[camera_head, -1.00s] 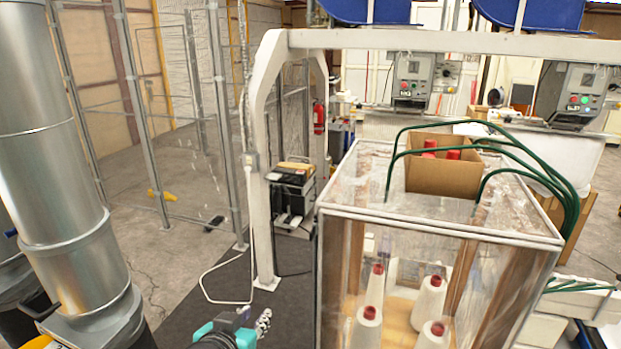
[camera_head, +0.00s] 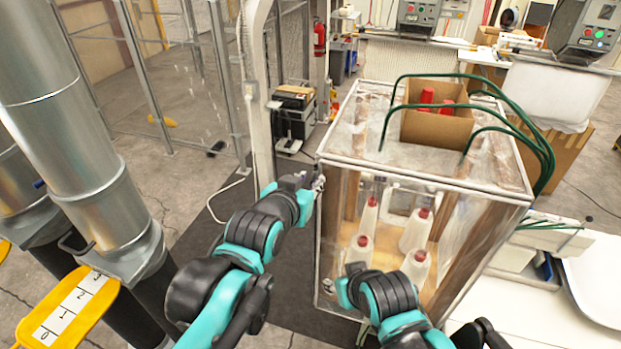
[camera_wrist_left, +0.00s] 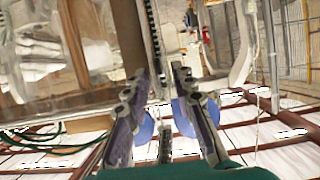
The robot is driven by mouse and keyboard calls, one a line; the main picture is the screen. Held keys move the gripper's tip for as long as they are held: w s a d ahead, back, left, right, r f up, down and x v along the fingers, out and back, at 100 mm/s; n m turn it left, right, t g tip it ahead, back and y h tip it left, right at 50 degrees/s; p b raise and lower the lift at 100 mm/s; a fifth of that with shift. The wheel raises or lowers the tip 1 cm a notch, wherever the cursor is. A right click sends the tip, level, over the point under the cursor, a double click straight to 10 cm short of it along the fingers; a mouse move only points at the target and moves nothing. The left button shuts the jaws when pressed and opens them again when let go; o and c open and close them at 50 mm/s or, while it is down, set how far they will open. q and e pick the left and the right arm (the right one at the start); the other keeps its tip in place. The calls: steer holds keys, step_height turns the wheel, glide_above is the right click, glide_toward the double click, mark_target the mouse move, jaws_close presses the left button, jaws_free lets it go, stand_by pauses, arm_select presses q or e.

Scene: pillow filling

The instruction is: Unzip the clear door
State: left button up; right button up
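The clear door (camera_head: 385,192) is the transparent front of a tall frame box with spools inside. In the left wrist view a dark toothed zipper strip (camera_wrist_left: 154,32) runs along a pale edge, with the clear sheet to its left. My left gripper (camera_head: 318,183) is at the box's upper left front corner. Its two fingers (camera_wrist_left: 160,82) are apart, with the strip's line passing between them; I see no grip on it. My right gripper (camera_head: 329,286) is low by the box's left front edge; its fingers are too small to read. A zipper pull cannot be made out.
A cardboard box (camera_head: 437,125) with red-topped cones and green hoses (camera_head: 535,135) sit on the box's top. White cones (camera_head: 417,230) stand inside. A metal duct (camera_head: 85,130) and yellow numbered plate (camera_head: 68,310) are left. A white table (camera_head: 520,295) is right.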

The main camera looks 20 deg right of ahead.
arm_select(q)
steer(key=shift+w+d+f, duration=0.25)
steer(key=shift+w+d, duration=0.05)
steer(key=shift+w, duration=0.15)
jaws_close()
step_height(320, 180, down, 53)
steer(key=b, duration=3.8)
steer(key=shift+b, duration=0.4)
steer(key=shift+f, duration=0.1)
jaws_free()
